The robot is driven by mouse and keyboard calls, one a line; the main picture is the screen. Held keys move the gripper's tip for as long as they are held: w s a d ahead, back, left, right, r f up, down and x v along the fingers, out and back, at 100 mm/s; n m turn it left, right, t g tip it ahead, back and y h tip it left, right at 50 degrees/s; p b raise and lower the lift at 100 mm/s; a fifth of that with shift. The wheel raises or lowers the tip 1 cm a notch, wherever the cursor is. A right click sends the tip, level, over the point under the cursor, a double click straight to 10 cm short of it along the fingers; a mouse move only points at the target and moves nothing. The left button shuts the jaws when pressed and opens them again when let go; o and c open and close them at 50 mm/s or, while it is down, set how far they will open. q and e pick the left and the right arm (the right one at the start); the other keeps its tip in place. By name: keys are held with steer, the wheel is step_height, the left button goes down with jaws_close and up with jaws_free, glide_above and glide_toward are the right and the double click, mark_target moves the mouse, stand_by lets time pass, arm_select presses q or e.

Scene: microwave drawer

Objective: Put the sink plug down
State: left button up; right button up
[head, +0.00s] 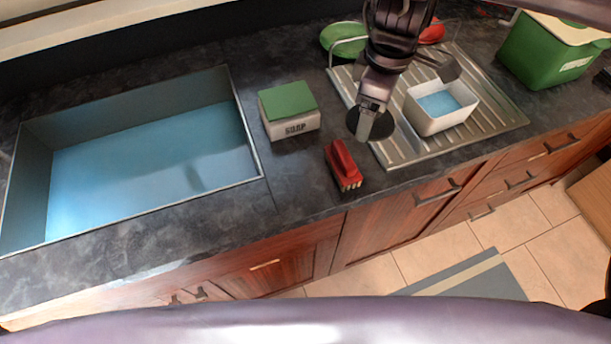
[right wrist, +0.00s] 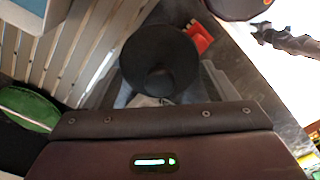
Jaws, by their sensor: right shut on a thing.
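The sink plug (head: 383,124) is a black round disc. My right gripper (head: 366,120) is shut on it, at the left edge of the metal draining board, between the soap box and the white tub. In the right wrist view the plug (right wrist: 160,65) shows as a dark disc with a knob, in front of the jaws. I cannot tell whether it touches the surface below. The sink (head: 12,180) with blue water is on the left. My left gripper is not in view.
A red brush (head: 343,165) lies just in front of the plug. A soap box (head: 291,127) with a green top stands to its left. The draining board (head: 490,112) holds a white tub (head: 433,124). A green bin (head: 545,58) stands at far right. Dark counter (head: 240,225) is bare in front of the sink.

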steer(key=a+r+n, duration=0.1)
steer(key=a+n, duration=0.1)
steer(key=n, duration=0.3)
steer(key=s+a+r+n, duration=0.1)
steer(key=a+r+n, duration=0.1)
steer(key=n, duration=0.3)
steer(key=a+r+n, duration=0.1)
steer(key=a+n, duration=0.1)
steer(key=n, duration=0.3)
steer(key=shift+s+a+r, duration=0.15)
steer(key=shift+s+a, duration=0.1)
steer(key=shift+a, duration=0.15)
steer(key=s+a+r+n, duration=0.3)
steer(key=a+n, duration=0.2)
steer(key=n, duration=1.2)
glide_above(299, 182)
step_height(299, 182, down, 16)
steer(key=shift+r+p, duration=0.2)
steer(key=shift+p, duration=0.25)
step_height(299, 182, down, 4)
steer(key=shift+s+r+p, duration=0.1)
steer(key=shift+r+p, duration=0.05)
steer(key=shift+p, duration=0.3)
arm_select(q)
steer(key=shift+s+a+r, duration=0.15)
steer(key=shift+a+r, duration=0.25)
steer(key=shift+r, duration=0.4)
